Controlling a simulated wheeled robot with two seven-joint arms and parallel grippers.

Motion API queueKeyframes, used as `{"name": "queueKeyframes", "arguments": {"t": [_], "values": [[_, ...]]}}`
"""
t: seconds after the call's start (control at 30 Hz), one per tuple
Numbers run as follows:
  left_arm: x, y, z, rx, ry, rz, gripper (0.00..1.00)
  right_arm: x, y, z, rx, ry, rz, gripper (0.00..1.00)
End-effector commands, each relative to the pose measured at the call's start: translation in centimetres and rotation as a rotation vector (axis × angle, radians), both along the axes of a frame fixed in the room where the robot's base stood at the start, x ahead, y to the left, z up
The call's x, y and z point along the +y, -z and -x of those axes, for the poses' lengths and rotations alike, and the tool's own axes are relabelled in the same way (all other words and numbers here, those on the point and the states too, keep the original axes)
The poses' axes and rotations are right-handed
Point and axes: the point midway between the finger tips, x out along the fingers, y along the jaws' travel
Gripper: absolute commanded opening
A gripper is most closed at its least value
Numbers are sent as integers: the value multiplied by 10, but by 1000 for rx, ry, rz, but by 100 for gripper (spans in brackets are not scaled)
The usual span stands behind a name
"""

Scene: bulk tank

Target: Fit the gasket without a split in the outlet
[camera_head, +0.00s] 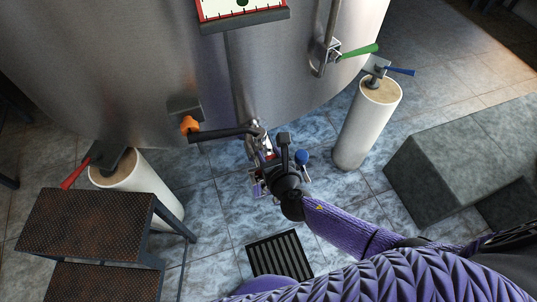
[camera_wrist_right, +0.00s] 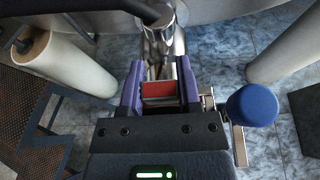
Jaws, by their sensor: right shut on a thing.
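My right gripper (camera_head: 266,163) is low in front of the tank, at the outlet (camera_head: 256,137), a shiny metal pipe end. In the right wrist view its purple fingers (camera_wrist_right: 160,82) are shut on a small red thing (camera_wrist_right: 160,88) with a pale band. I cannot tell whether it is the gasket, or whether it shows a split. The outlet (camera_wrist_right: 160,38) stands just beyond the fingertips; whether they touch is unclear. A blue knob (camera_wrist_right: 252,105) on a metal piece is right of the fingers. My left gripper is not in view.
A dark handle (camera_head: 222,133) with an orange end crosses beside the outlet. White tank legs (camera_head: 366,130) stand right and left. A dark step (camera_head: 85,225) is at left, grey blocks (camera_head: 450,155) at right. A floor grate (camera_head: 279,256) lies below.

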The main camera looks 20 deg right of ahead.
Motion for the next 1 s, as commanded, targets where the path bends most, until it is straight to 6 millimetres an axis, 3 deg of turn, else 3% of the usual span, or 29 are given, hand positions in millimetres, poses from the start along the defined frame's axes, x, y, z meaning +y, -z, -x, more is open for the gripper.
{"name": "queueKeyframes", "arguments": {"t": [0.13, 0.17, 0.33, 0.67, 1.0], "values": [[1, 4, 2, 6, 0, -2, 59, 0, 5, 0, 0, 0, 0, 0], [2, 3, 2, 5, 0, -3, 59, 0, 4, 0, 0, 0, 0, 49], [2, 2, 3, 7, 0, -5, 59, 0, 3, 0, 0, 0, 0, 84], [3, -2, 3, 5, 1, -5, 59, 0, -1, 7, 1, 0, 1, 84], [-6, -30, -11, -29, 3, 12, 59, -1, -29, 74, 1, -1, 0, 84]]}}
